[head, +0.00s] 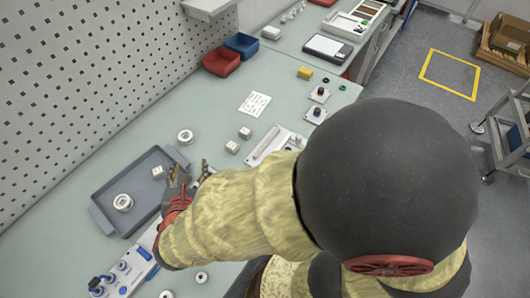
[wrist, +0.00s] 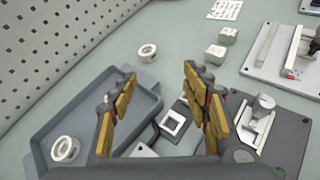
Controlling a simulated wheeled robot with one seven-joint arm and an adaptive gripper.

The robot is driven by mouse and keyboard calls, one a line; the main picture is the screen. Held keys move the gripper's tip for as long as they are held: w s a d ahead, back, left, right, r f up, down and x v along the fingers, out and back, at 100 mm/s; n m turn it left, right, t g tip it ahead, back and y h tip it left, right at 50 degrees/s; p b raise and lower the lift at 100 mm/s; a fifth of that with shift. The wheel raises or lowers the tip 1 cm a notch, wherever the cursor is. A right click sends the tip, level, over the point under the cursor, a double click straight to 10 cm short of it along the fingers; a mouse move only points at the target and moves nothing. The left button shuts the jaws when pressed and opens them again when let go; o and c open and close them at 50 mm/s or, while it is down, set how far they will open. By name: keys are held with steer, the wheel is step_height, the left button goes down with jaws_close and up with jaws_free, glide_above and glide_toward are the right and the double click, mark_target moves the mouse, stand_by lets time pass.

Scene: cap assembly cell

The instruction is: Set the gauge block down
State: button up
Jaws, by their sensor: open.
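Two small pale metal blocks, a far one (head: 245,132) and a near one (head: 232,147), sit apart on the bench right of the grey tray (head: 146,183); I cannot tell which, if either, is the gauge block. In the wrist view the far block (wrist: 228,35) and near block (wrist: 215,54) rest beyond the right finger. My gripper (head: 188,168) is open over the tray's right edge. In the wrist view its yellow fingers (wrist: 160,88) are wide apart with nothing held between them. A square frame-like piece (wrist: 173,123) lies below, near the right finger.
A white ring part (wrist: 65,148) lies in the tray; another (wrist: 147,52) stands on the bench behind it. Fixtures (wrist: 285,65) stand at right. Red (head: 221,62) and blue (head: 241,44) bins stand along the perforated wall.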

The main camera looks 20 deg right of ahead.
steer(key=s+d+r+m+g+h, duration=0.2)
steer(key=d+r+m+g, duration=0.1)
steer(key=d+m, duration=0.6)
steer(key=s+d+r+m+g+h, duration=0.1)
steer(key=s+d+r+m+g, duration=0.2)
steer(key=d+m, duration=0.55)
steer(key=s+d+r+m+y, duration=0.3)
steer(key=s+r+m+y, duration=0.3)
steer(key=s+m, duration=0.3)
steer(key=r+m, duration=0.1)
steer(key=m, duration=0.3)
steer(key=shift+d+r+g, duration=0.3)
steer(key=shift+g, duration=0.1)
